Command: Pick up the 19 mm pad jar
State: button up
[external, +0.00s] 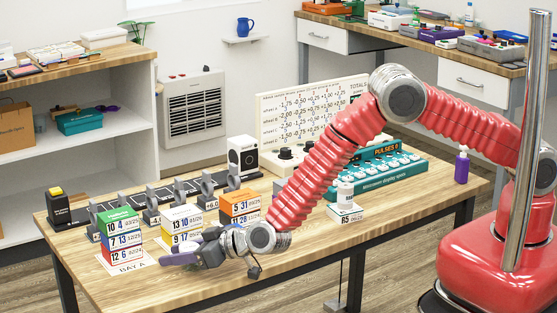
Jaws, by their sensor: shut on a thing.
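My gripper (192,255) is low over the front of the wooden table, just in front of the middle stack of boxes. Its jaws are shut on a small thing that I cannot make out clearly. A purple-grey shape shows at the jaw tips, and I cannot tell whether it is a finger or the held thing. A white jar or bottle (345,193) stands upright on a card marked R5, right of my forearm and well apart from my gripper. Its print is too small to read, so I cannot tell whether it is the 19 mm pad jar.
Numbered box stacks stand at left (121,240), middle (181,220) and right (240,205). The left stack is on a card marked BAY A. Behind them are a dark rack (180,190), a white speaker-like box (243,157) and a teal display unit (385,175). A purple bottle (461,165) stands at right.

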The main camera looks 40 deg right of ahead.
jog(key=c, duration=0.3)
notch_tip(320, 180, up, 10)
dwell(0.7)
